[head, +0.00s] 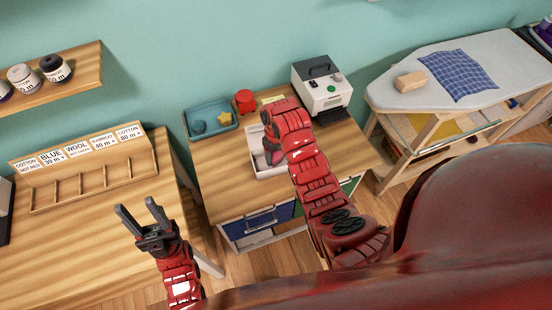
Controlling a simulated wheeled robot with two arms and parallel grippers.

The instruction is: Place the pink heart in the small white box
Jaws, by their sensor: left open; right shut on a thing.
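The small white box (257,168) stands on the wooden top of the small cabinet, partly covered by my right arm. My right gripper (268,149) is over the box, pointing down, and is shut on the pink heart (274,157). Only a small pink patch of the heart shows below the gripper, and I cannot tell whether it touches the box floor. My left gripper (138,208) is open and empty, above the right part of the left table.
A blue tray (190,132) with a yellow star (224,117), a red object (245,99) and a white machine (322,86) stand on the cabinet (228,208). The left table (70,245) holds a labelled wooden rack (88,180). An ironing board (400,90) is at right.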

